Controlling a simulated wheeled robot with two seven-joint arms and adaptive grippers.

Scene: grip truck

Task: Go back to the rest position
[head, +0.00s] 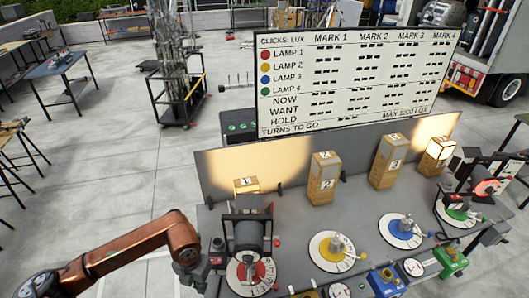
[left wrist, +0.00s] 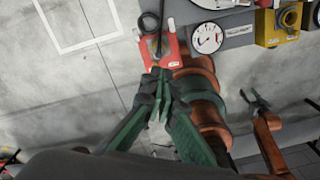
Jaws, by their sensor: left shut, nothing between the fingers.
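My left gripper (left wrist: 159,78) is shut and empty in the left wrist view, with its dark fingertips together. It is near a red box (left wrist: 175,58) with a black lever or cable on top; I cannot tell whether they touch. In the head view my copper left arm comes in from the lower left, bent, with its dark end beside the left end of the bench (head: 300,275). My right gripper (left wrist: 254,99) shows small at the right of the left wrist view, its fingers spread and apparently empty, away from the boxes.
The bench carries red, yellow, blue and green dials, several numbered lamp boxes, and small coloured control boxes along its front edge. A white score board (head: 355,85) stands behind. A yellow box (left wrist: 283,22) and a gauge (left wrist: 206,38) are nearby.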

